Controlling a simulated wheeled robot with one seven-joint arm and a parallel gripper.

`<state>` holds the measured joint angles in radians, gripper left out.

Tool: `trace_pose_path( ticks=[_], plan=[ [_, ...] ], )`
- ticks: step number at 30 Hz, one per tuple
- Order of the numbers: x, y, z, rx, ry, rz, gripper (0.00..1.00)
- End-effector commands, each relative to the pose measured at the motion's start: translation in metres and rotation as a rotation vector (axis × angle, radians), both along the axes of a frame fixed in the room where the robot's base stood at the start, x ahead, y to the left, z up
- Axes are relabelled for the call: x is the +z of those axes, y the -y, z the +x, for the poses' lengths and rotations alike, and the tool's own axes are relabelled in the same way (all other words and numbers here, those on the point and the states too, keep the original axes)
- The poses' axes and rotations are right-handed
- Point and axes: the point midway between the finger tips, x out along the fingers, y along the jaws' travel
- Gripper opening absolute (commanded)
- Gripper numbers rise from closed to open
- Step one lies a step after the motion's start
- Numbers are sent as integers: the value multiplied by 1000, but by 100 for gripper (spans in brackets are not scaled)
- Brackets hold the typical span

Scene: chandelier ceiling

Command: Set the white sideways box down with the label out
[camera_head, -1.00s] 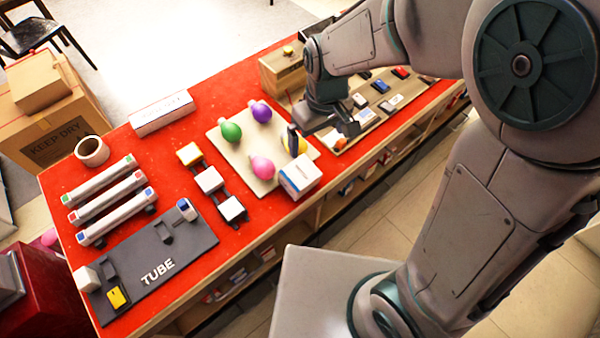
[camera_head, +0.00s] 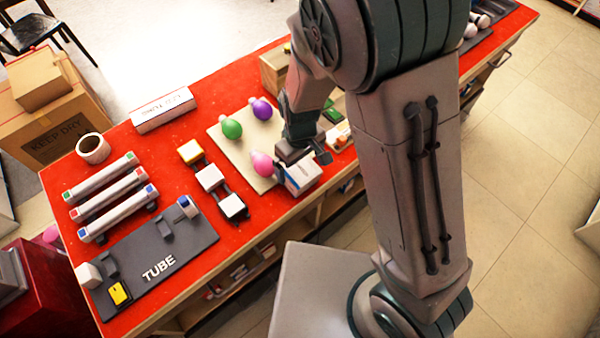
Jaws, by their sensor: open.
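A small white box (camera_head: 303,178) with blue marking on a side stands near the front edge of the red table (camera_head: 185,255), at the right front corner of the pale board with the coloured bulbs. My gripper (camera_head: 302,162) is just above and behind this box, pointing down, with its jaws open. One dark finger shows to the right of the box's top and another at its left. Whether the fingers touch the box cannot be told. The marking on its hidden faces cannot be seen.
The pale board (camera_head: 228,150) holds a green bulb (camera_head: 231,128), a purple bulb (camera_head: 261,109) and a pink bulb (camera_head: 262,163). A long white box (camera_head: 163,110) lies at the back edge.

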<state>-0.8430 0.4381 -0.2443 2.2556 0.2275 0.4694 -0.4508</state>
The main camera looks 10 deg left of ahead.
Motion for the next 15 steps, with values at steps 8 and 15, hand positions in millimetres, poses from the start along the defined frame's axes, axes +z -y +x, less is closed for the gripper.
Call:
trace_pose_path(
  ticks=[8, 15],
  plan=[
    [-25, 0, -1, 0, -4, -3, 100],
    [-48, -1, -1, -1, -2, -1, 100]
  ],
)
